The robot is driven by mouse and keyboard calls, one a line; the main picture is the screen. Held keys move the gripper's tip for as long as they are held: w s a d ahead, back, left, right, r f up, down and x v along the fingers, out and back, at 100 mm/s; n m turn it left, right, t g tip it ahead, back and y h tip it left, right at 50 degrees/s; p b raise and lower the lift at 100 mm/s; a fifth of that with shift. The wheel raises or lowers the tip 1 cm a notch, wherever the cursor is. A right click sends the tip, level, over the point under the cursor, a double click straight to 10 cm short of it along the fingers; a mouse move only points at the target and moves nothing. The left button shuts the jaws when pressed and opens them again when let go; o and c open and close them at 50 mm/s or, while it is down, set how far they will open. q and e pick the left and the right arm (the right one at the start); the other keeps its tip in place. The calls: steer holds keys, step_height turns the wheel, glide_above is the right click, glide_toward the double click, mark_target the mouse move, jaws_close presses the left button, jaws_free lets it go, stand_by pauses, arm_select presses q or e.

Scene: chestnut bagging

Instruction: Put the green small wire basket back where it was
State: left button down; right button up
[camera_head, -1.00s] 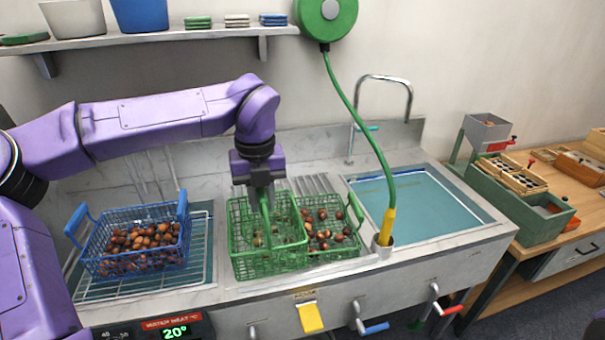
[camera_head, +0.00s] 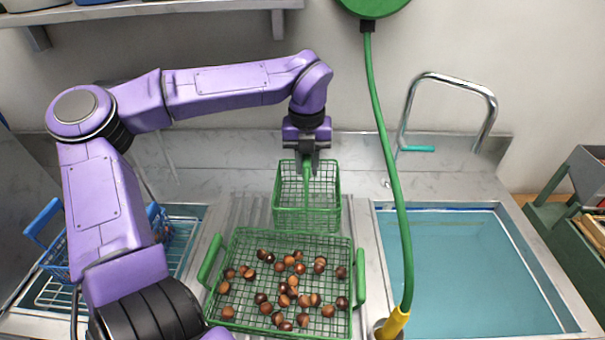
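The green small wire basket (camera_head: 307,220) stands upright behind the larger green wire basket, on or just above the steel counter; I cannot tell if it touches down. It looks empty. My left gripper (camera_head: 307,168) is above it with its fingers at the basket's upright green handle, which they appear to grip. The larger green wire basket (camera_head: 240,250) holds several loose brown chestnuts on its mesh floor. My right gripper is not in view.
A blue wire basket (camera_head: 50,228) is at the left, partly hidden behind my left arm. The water-filled sink (camera_head: 465,270) is at the right, with a curved tap (camera_head: 455,83) behind it. A green hose (camera_head: 385,150) hangs down between counter and sink.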

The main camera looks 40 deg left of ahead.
arm_select(q)
steer(key=s+a+f+b, duration=0.2)
steer(key=a+f, duration=0.1)
steer(key=a, duration=0.1)
glide_above(294, 187)
steer(key=f, duration=0.2)
steer(key=d+f, duration=0.1)
steer(key=shift+w+f, duration=0.15)
steer(key=shift+w, duration=0.25)
steer(key=f+b, duration=0.1)
steer(key=a+f+b, duration=0.1)
steer(key=f+b, duration=0.1)
steer(key=shift+s+f, duration=0.15)
steer(key=shift+f, duration=0.15)
steer(key=shift+s+a+b, duration=0.15)
steer(key=shift+s+b, duration=0.15)
steer(key=shift+s, duration=0.05)
steer(key=shift+s+r, duration=0.1)
steer(key=shift+r, duration=0.1)
steer(key=shift+w+f, duration=0.2)
steer(key=shift+w, duration=0.1)
steer(key=c, duration=1)
jaws_free()
steer(key=shift+s, duration=0.15)
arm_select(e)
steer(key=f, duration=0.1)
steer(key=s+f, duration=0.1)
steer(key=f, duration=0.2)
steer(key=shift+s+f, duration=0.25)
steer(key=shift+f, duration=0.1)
